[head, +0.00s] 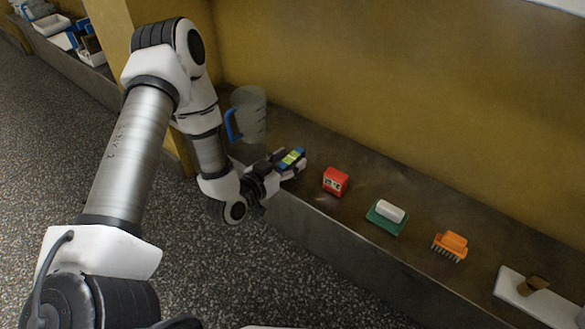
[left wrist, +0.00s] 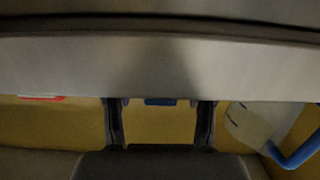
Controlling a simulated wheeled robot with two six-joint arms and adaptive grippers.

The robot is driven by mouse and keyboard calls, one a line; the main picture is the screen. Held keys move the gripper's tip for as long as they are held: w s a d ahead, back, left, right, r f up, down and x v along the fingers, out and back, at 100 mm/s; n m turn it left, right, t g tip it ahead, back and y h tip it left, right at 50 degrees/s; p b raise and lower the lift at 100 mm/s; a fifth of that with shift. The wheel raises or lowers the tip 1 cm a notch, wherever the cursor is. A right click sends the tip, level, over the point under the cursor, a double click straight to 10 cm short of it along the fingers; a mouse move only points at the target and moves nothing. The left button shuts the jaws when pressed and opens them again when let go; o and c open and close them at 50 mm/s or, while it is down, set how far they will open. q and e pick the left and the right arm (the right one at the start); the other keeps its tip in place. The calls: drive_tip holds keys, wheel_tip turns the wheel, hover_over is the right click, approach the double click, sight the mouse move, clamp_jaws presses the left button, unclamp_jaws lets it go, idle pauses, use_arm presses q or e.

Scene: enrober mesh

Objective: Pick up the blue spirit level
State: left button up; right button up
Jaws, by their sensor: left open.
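The blue spirit level (head: 291,158), with a yellow-green middle, is on the left part of the dark ledge in the head view. My left gripper (head: 289,166) reaches it from the left, with its fingers around or right beside it. In the left wrist view my left gripper (left wrist: 160,122) has its two fingers spread wide. A small strip of the blue spirit level (left wrist: 160,101) shows between the fingers, apart from both; a pale metal surface cuts off the rest. My right gripper is not in view.
A clear jug (head: 249,114) with a blue handle stands left behind the gripper. Right of it along the ledge (head: 320,217) are a red timer (head: 335,181), a white block (head: 390,210) on a green base, an orange brush (head: 451,244) and a white board (head: 530,298). A yellow wall (head: 400,90) rises behind.

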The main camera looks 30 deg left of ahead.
use_arm(q)
drive_tip(key=shift+w+f, duration=0.15)
drive_tip(key=shift+w, duration=0.55)
clamp_jaws()
